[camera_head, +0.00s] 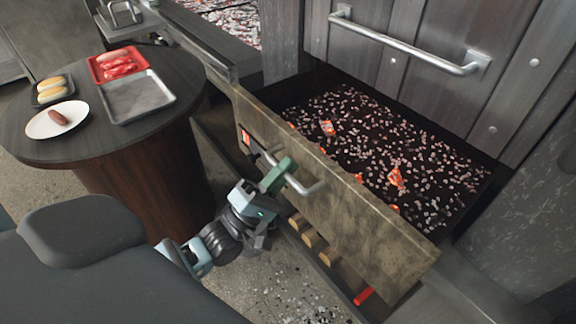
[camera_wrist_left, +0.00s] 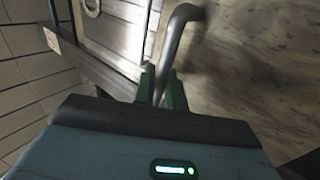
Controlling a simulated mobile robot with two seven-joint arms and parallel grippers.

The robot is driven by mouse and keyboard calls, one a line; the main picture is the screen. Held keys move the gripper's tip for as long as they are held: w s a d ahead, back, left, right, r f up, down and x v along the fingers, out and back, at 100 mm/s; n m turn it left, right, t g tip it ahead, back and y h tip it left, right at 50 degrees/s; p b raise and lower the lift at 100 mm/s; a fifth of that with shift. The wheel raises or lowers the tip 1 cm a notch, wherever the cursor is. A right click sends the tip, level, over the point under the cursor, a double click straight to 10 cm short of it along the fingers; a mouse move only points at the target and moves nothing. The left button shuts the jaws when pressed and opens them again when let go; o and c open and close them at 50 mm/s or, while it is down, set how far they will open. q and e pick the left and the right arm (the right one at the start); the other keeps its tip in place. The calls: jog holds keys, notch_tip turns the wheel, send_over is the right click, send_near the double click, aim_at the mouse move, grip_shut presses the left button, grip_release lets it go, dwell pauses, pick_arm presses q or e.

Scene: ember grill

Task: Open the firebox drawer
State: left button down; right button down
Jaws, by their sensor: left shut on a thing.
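The firebox drawer (camera_head: 330,180) stands pulled out from the grill, with grey ash and several glowing orange coals (camera_head: 397,177) inside. Its front carries a curved metal handle (camera_head: 308,188). My left gripper (camera_head: 279,173) is shut on this handle near its left end. In the left wrist view the green fingers (camera_wrist_left: 162,88) are on both sides of the handle bar (camera_wrist_left: 176,40), with the drawer front (camera_wrist_left: 245,60) behind. My right gripper is not in view.
A round table (camera_head: 85,150) at left holds a red tray (camera_head: 97,76) with meat, a metal tray (camera_head: 150,110), a white plate (camera_head: 38,127) and a dish of buns (camera_head: 66,94). A door with a long handle (camera_head: 405,48) is above the drawer. Logs (camera_head: 315,242) lie below.

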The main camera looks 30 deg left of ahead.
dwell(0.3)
pick_arm(q)
jog(key=c, duration=1.6)
grip_release()
jog(key=shift+s, duration=0.1)
jog(key=shift+o, duration=0.2)
jog(key=b+v, duration=0.1)
jog(key=v, duration=0.7)
